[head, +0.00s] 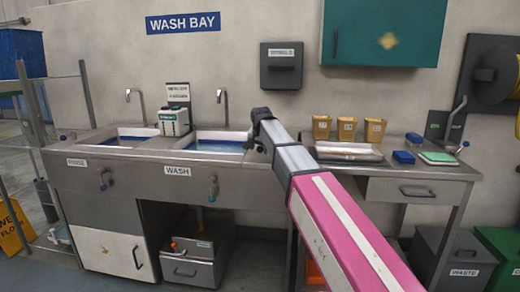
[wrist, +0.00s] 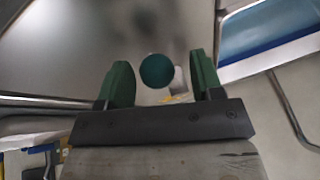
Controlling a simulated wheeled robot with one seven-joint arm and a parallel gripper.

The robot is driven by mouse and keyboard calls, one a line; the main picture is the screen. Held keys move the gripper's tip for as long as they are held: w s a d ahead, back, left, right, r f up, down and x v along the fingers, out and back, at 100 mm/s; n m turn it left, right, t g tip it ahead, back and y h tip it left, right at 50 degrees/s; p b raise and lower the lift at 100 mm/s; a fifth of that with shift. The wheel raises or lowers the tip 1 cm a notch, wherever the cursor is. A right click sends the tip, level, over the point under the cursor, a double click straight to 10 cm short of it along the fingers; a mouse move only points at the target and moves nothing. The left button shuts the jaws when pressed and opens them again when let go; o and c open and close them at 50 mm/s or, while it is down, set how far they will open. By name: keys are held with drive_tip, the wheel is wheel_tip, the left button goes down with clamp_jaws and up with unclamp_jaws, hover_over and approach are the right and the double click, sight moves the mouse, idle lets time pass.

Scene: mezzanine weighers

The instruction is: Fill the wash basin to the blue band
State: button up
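The wash basin (head: 240,134) is the right-hand sink, above a WASH label (head: 177,171). Blue shows inside it, but I cannot tell the water level. In the wrist view, a basin corner (wrist: 262,62) shows pale blue with a darker blue strip. Its tap (head: 222,103) stands behind; a lever with a teal end (head: 213,187) is on the front panel. My gripper (head: 254,142) is by the basin's right end, partly hidden by my arm. In the wrist view, my gripper (wrist: 162,80) is open, with a round dark teal knob (wrist: 157,70) seen between its fingers; contact is unclear.
The rinse basin (head: 125,137) lies left, with its own tap (head: 136,106) and lever (head: 102,179). A dispenser (head: 174,122) stands between the sinks. Several tan containers (head: 346,128) and a tray (head: 348,151) occupy the right counter. A yellow floor sign (head: 14,231) stands at left.

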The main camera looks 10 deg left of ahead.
drive_tip(key=v, duration=1)
drive_tip(key=shift+r, duration=0.4)
drive_tip(key=shift+s+d, duration=0.1)
drive_tip(key=shift+s, duration=0.1)
